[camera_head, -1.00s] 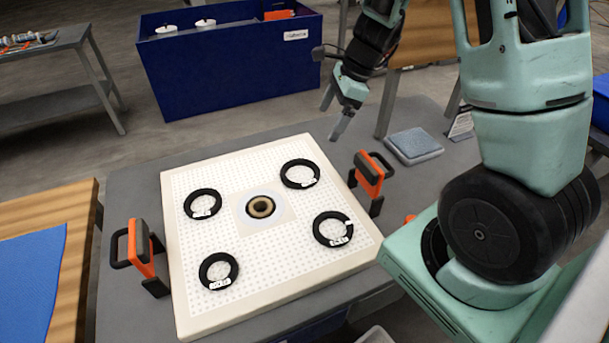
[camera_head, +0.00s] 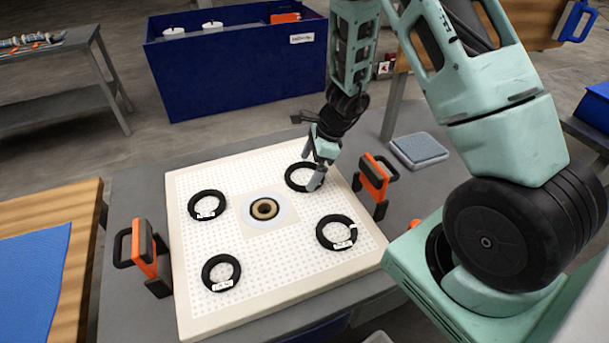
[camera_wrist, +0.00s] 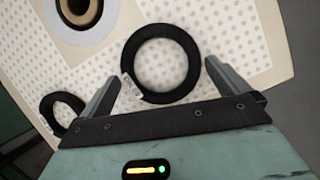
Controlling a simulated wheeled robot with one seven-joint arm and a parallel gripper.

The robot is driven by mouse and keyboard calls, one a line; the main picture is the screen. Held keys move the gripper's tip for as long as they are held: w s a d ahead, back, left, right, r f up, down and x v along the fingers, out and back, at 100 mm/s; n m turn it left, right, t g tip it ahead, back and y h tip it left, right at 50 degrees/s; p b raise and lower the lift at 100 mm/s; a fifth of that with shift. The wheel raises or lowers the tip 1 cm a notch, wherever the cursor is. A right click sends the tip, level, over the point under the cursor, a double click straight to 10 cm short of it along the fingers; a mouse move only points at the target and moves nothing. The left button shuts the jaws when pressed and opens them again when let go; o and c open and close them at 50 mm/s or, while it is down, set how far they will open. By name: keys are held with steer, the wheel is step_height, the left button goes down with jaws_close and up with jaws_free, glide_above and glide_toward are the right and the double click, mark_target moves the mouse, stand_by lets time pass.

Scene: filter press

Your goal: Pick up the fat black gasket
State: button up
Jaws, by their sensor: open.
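Several black ring gaskets lie on the white perforated plate (camera_head: 262,293), each with a white tag. My gripper (camera_head: 313,184) is open, low over the back right gasket (camera_head: 288,177), and hides part of it. In the wrist view, this gasket (camera_wrist: 128,58) lies between and ahead of my spread fingers (camera_wrist: 162,78), with its tag by the left finger. Other gaskets are back left (camera_head: 192,205), front left (camera_head: 207,273) and front right (camera_head: 322,234); the front right one has a gap in its ring. I cannot tell surely which gasket is fattest.
A tan-rimmed hole (camera_head: 265,209) is in the plate's middle. Orange and black handles stand left (camera_head: 143,255) and right (camera_head: 374,178) of the plate. A grey-blue pad (camera_head: 419,149) lies to the right. A blue bin (camera_head: 235,75) stands behind.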

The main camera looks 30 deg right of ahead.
steer(key=shift+w+a+f, duration=0.1)
steer(key=shift+a+f, duration=0.15)
steer(key=shift+f, duration=0.35)
steer(key=c, duration=0.7)
step_height(320, 180, up, 10)
steer(key=shift+p, duration=0.5)
